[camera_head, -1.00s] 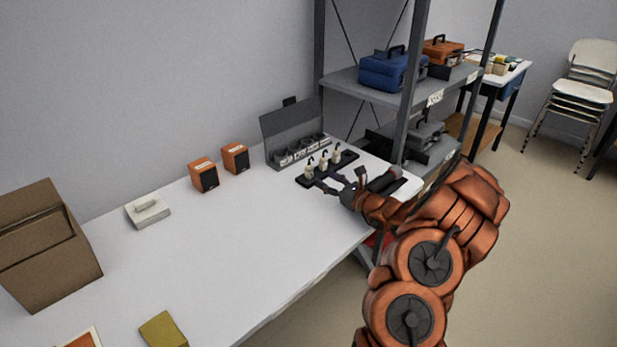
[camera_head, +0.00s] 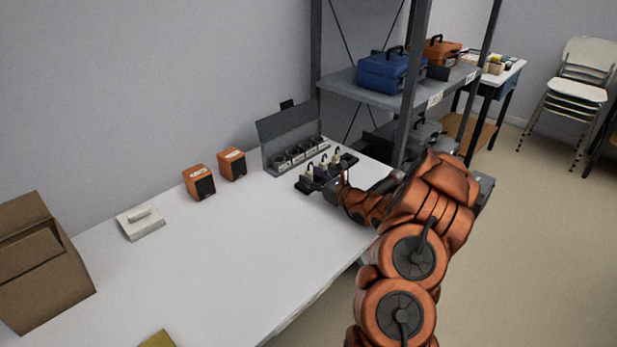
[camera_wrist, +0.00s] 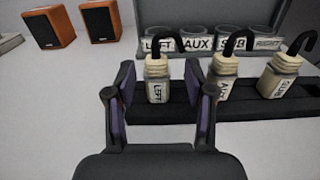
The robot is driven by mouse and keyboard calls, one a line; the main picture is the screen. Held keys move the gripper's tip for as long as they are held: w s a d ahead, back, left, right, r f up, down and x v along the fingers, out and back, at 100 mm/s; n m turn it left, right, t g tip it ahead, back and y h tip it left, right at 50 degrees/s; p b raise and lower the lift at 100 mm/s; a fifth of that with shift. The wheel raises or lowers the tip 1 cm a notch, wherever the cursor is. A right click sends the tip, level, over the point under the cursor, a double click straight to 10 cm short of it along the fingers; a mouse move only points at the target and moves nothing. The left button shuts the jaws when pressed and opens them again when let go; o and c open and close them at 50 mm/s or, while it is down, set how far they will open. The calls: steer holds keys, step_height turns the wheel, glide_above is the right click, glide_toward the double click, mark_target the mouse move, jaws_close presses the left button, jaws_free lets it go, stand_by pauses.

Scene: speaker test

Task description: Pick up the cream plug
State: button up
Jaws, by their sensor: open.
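Three cream plugs with black hooked cables stand in a row on a black strip (camera_wrist: 240,105). In the wrist view, the left plug (camera_wrist: 157,78) has a sideways label that seems to read LEFT. The middle plug (camera_wrist: 222,80) is partly covered by my right finger. The right plug (camera_wrist: 278,78) also has a label, which I cannot read surely. My gripper (camera_wrist: 159,88) is open, and the left plug shows between its fingertips without visible contact. How deep the fingers reach around it is unclear. In the head view my gripper (camera_head: 322,184) is at the strip's near side.
A grey case with labelled round sockets (camera_head: 295,150) stands behind the strip. Two orange speakers (camera_head: 200,182) (camera_head: 232,164) are to its left. A shelf post (camera_head: 413,90) rises close to the right. The white table (camera_head: 230,240) is clear in the middle.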

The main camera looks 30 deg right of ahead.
steer(key=shift+w+a, duration=0.1)
steer(key=shift+a, duration=0.15)
steer(key=c, duration=0.5)
jaws_close()
steer(key=shift+r, duration=0.1)
